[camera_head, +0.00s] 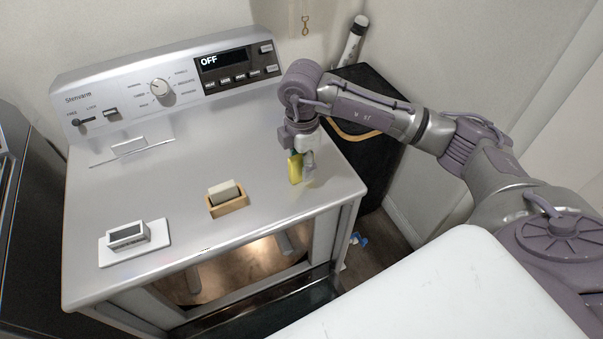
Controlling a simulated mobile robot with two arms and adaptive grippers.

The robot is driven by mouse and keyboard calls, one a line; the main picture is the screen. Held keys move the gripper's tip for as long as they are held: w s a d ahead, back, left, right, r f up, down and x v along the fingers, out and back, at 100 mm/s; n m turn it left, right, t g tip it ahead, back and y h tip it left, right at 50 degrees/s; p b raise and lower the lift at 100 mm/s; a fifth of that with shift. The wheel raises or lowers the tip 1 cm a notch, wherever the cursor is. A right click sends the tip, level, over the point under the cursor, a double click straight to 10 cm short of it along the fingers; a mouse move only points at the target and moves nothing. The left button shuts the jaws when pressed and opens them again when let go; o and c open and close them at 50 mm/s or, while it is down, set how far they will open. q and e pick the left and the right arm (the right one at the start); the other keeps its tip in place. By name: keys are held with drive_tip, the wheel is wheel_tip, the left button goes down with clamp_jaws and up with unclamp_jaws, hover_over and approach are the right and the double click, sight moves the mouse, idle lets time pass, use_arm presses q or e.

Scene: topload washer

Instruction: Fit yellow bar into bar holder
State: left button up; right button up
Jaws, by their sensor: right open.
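The yellow bar (295,168) stands upright on the right part of the washer top. My right gripper (303,173) points down at it, with its fingers close around or beside the bar. The jaws are open, and the fingers partly hide the bar; I cannot tell whether they touch it. A small wooden holder (229,208) sits left of the gripper with a cream block (225,192) in it. A white holder with a dark rectangular top (128,236) stands on a white plate at the front left. I cannot tell which is the bar holder. My left gripper is out of view.
The washer's control panel (170,85) rises at the back and reads OFF. A raised handle (129,146) sits on the back left of the top (150,190). A white surface (430,295) fills the bottom right. The washer top between the holders is clear.

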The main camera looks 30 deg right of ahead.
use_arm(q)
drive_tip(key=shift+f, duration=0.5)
use_arm(e)
drive_tip(key=shift+f, duration=0.65)
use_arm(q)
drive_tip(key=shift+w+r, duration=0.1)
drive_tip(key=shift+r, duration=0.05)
use_arm(e)
drive_tip(key=shift+r, duration=0.1)
drive_tip(key=shift+c, duration=0.7)
clamp_jaws()
drive_tip(key=shift+r, duration=0.1)
